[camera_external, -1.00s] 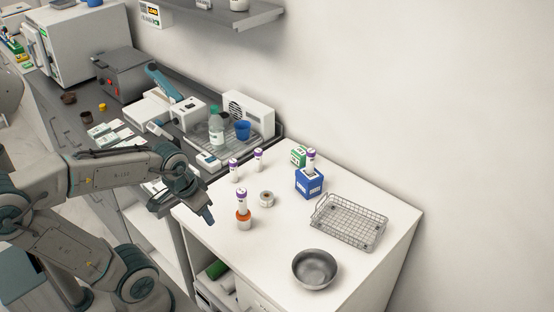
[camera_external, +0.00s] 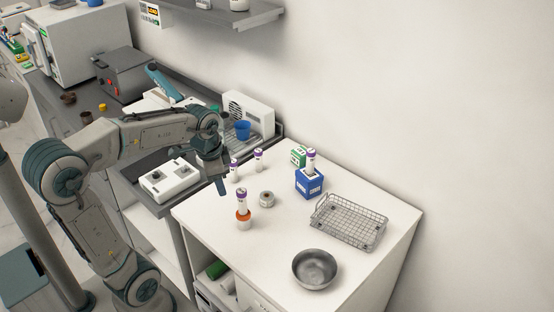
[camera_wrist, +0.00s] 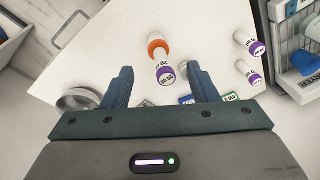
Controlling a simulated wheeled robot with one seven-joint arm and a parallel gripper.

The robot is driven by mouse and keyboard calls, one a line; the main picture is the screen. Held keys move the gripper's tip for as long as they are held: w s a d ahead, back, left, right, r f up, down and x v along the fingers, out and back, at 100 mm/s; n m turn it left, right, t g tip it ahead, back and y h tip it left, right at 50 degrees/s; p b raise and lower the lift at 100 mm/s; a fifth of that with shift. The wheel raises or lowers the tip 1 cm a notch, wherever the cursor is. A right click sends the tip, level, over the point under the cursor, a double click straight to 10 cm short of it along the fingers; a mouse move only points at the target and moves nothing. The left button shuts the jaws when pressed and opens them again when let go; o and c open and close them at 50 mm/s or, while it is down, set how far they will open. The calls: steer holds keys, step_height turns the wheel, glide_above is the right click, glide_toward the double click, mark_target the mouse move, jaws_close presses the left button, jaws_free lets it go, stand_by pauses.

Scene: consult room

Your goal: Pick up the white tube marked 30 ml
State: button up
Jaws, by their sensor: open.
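Several white tubes with purple caps stand on the white table (camera_external: 205,215). Two more tubes stand farther back, one (camera_external: 234,172) and another (camera_external: 258,160). The volume print is too small to read surely. My gripper (camera_external: 221,191) is open and empty above the table, pointing down; in the wrist view (camera_wrist: 160,67) the orange-based tube appears between its fingers.
A steel bowl (camera_external: 315,268) and a wire basket (camera_external: 348,224) stand at the table's right. A white device (camera_external: 168,180) sits on the counter at left.

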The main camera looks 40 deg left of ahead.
steer(key=w+a+m+g+b, duration=0.1)
steer(key=w+a+m+b, duration=0.1)
steer(key=w+a+m, duration=0.65)
steer(key=m+g+b, duration=0.1)
steer(key=m+b, duration=0.1)
steer(key=m, duration=0.3)
glide_above(233, 161)
step_height(233, 161, down, 5)
steer(key=shift+s+r, duration=0.1)
steer(key=shift+r, duration=0.05)
steer(key=shift+f+m, duration=0.2)
steer(key=shift+m, duration=0.05)
step_height(233, 161, down, 8)
steer(key=shift+r, duration=0.1)
steer(key=shift+a+f+p, duration=0.15)
steer(key=shift+f+p, duration=0.15)
steer(key=shift+f, duration=2.55)
steer(key=c, duration=1)
